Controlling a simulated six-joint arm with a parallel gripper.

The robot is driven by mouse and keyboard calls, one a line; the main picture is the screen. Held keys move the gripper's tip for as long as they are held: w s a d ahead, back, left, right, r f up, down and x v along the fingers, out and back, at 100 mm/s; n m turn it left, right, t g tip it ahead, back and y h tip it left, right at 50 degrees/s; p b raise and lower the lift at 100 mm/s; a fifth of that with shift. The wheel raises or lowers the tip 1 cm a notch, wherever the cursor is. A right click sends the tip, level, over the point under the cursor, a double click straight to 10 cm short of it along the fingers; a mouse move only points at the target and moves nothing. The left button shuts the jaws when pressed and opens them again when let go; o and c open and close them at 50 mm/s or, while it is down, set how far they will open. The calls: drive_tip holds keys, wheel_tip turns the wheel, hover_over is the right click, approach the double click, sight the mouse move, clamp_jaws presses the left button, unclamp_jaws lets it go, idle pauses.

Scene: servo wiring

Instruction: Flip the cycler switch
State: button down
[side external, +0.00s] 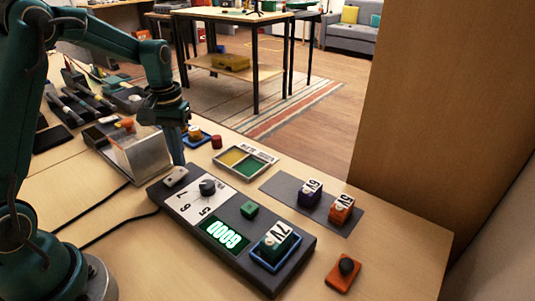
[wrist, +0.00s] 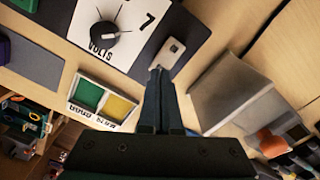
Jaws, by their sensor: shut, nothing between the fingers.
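The cycler (side external: 228,225) is a long dark box on the table, with a white dial plate, a black knob, a lit green display and a green button. Its pale switch (side external: 175,176) is at the far-left end. In the wrist view the switch (wrist: 173,50) is a small light block beside the dial plate. My gripper (side external: 178,162) is shut and empty, pointing down just beside the switch. In the wrist view the fingertips (wrist: 158,70) are at the switch's lower left; I cannot tell if they touch it.
A green 7V block (side external: 275,245) sits in the cycler's blue-rimmed bay. Purple (side external: 310,194) and orange (side external: 342,209) blocks stand on a grey mat. A green-and-yellow tray (side external: 245,161) lies behind the cycler. A metallic box (side external: 143,155) stands close to my gripper. An orange base with a black knob (side external: 343,272) is front right.

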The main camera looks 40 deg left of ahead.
sight(183, 171)
drive_tip(key=shift+f, duration=0.95)
idle(0.6)
drive_tip(key=shift+r, duration=3.55)
drive_tip(key=s+d+r+m+t, duration=0.35)
drive_tip(key=s+d+r, duration=0.25)
drive_tip(key=d+r, duration=0.3)
drive_tip(key=s+d+f+m+t, duration=0.2)
drive_tip(key=s+d+f, duration=0.2)
drive_tip(key=s, duration=0.4)
drive_tip(key=shift+s+f, duration=0.15)
drive_tip(key=shift+f, duration=0.2)
